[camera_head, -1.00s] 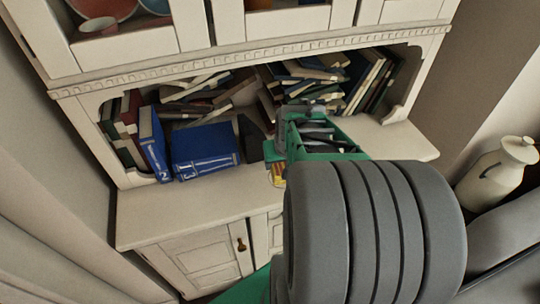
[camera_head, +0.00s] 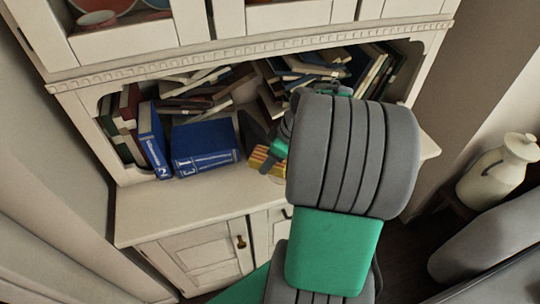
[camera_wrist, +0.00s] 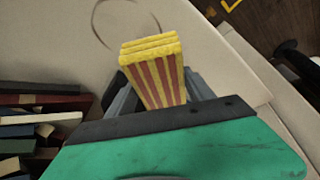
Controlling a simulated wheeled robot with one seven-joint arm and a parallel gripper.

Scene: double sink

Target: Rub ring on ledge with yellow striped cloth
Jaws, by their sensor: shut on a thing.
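The yellow and red striped cloth (camera_wrist: 155,72) is a folded block held between my gripper's fingers (camera_wrist: 152,92) in the wrist view. In the head view the cloth (camera_head: 262,160) shows just left of my arm, near the blue books. My gripper (camera_head: 280,148) is mostly hidden there behind my arm. The ring (camera_wrist: 95,28) is a thin dark line on the pale ledge (camera_wrist: 50,45), just beyond the cloth. Part of the ring is hidden or out of frame. I cannot tell whether the cloth touches the ledge.
The front left of the ledge (camera_head: 190,212) is clear. A white lidded jar (camera_head: 498,172) stands at the far right.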

